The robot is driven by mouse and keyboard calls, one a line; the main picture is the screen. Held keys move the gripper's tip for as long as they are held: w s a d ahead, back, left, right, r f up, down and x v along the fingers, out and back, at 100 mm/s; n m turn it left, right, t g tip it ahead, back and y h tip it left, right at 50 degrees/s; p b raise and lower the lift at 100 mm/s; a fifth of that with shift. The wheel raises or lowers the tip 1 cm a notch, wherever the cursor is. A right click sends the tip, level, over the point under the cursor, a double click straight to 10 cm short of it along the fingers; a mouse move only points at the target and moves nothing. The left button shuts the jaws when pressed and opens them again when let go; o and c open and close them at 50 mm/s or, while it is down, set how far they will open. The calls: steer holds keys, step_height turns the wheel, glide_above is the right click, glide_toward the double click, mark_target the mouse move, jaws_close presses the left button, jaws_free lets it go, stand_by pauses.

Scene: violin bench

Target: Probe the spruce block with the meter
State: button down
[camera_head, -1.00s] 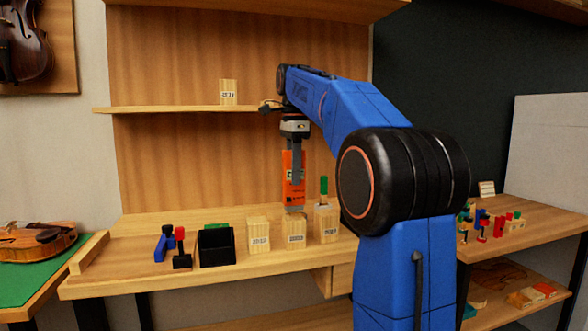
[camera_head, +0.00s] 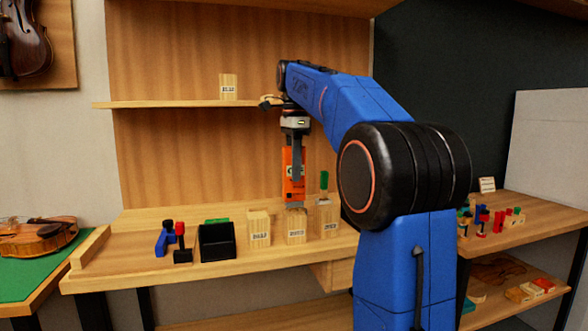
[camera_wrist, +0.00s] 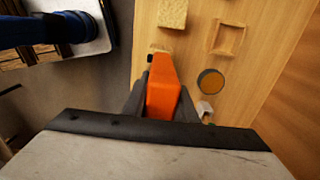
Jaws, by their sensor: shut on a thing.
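The orange meter (camera_head: 288,186) hangs upright in my gripper (camera_head: 297,160), which is shut on its body. In the head view its lower end is just above or at the top of the middle labelled wood block (camera_head: 296,228); I cannot tell whether they touch. The labels are too small to read, so I cannot tell which block is spruce. The wrist view shows the meter (camera_wrist: 162,88) between the dark fingers, hiding most of what is below.
A black open box (camera_head: 217,243) and blue and red-black tools (camera_head: 165,240) stand left on the bench. A green-topped item (camera_head: 324,181) is by the right block. The upper shelf (camera_head: 165,109) is behind my arm. A side bench (camera_head: 530,222) at right holds small coloured things.

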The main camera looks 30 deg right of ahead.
steer(key=shift+f, duration=0.35)
stand_by(1.1)
steer(key=shift+r, duration=0.1)
steer(key=shift+r, duration=2.95)
steer(key=shift+s, duration=0.1)
